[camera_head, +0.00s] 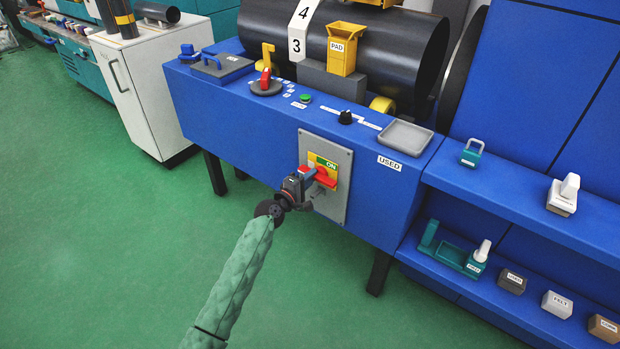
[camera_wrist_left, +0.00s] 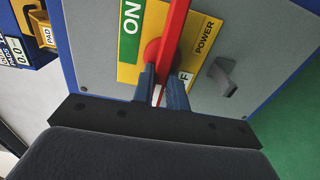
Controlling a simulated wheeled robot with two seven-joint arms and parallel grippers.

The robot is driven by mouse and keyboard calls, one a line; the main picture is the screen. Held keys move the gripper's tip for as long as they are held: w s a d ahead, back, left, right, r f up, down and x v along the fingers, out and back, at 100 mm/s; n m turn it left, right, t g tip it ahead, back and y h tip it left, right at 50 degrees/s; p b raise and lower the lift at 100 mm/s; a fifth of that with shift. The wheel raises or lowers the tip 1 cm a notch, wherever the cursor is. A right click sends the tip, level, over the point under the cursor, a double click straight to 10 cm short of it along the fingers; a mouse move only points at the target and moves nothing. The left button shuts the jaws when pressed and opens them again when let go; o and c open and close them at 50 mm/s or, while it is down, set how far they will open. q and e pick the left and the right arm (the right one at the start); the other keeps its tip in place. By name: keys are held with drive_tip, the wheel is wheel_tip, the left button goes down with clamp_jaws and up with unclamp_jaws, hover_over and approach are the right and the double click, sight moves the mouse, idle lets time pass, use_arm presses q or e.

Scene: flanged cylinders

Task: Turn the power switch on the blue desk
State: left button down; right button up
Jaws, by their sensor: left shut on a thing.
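The power switch (camera_head: 326,178) sits on a grey panel (camera_head: 334,212) on the front of the blue desk (camera_head: 225,120). It has a red handle on a yellow plate with a green ON field. My left gripper (camera_head: 306,180) reaches the switch from the front and is shut on the red handle. In the left wrist view, the red handle (camera_wrist_left: 174,35) passes between the two fingers (camera_wrist_left: 161,92). The ON field (camera_wrist_left: 130,28) lies left of it, the POWER label (camera_wrist_left: 205,38) right. Part of the OFF lettering is hidden by a finger. My right gripper is not in view.
The desk top holds a red-handled dial (camera_head: 266,85), a green button (camera_head: 305,98), a black knob (camera_head: 346,117) and a grey tray (camera_head: 405,136). A white cabinet (camera_head: 150,90) stands left. Blue shelves (camera_head: 520,212) with small blocks stand right. The green floor in front is clear.

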use_arm(q)
drive_tip(key=c, duration=1.4)
unclamp_jaws()
drive_tip(key=v, duration=0.7)
drive_tip(key=shift+s+a, duration=0.25)
drive_tip(key=shift+a, duration=0.05)
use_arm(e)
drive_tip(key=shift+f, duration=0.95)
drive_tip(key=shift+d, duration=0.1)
